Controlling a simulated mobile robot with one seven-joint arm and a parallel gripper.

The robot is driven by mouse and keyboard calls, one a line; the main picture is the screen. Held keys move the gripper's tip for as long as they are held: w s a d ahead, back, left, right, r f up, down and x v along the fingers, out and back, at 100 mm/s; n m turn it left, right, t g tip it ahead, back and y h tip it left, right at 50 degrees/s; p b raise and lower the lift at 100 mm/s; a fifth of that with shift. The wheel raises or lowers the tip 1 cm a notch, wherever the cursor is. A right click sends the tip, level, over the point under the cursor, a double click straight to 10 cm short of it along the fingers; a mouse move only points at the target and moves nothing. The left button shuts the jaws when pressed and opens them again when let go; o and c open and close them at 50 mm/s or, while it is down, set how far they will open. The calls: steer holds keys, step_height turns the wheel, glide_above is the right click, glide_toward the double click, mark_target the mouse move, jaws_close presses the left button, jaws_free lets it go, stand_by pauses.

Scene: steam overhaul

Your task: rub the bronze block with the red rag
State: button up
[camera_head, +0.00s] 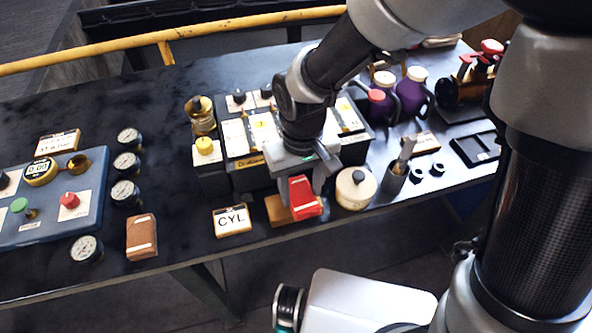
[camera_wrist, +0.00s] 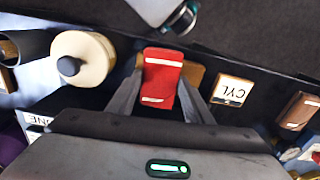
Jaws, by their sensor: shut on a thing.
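My gripper (camera_head: 303,186) is shut on the red rag (camera_head: 305,199), a small folded pad with white stripes. In the wrist view the red rag (camera_wrist: 162,78) sits between the two grey fingers of my gripper (camera_wrist: 160,88). The bronze block (camera_head: 278,210) is a flat orange-brown piece near the table's front edge. The rag covers its right part in the head view. In the wrist view the bronze block (camera_wrist: 196,73) shows behind the rag. I cannot tell whether the rag touches the block.
A CYL label block (camera_head: 232,220) stands left of the bronze block, and a round cream pot (camera_head: 355,188) stands close on the right. A brown striped pad (camera_head: 141,237) lies farther left. A labelled box (camera_head: 250,150) stands behind. The table's front edge is near.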

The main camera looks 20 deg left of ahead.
steer(key=shift+w+d+f, duration=0.1)
steer(key=shift+w+d, duration=0.45)
steer(key=shift+d, duration=0.3)
steer(key=shift+w+d, duration=0.55)
steer(key=shift+d, duration=0.3)
step_height(320, 180, up, 6)
steer(key=p, duration=0.5)
steer(key=shift+r+p, duration=1.2)
steer(key=shift+r, duration=0.3)
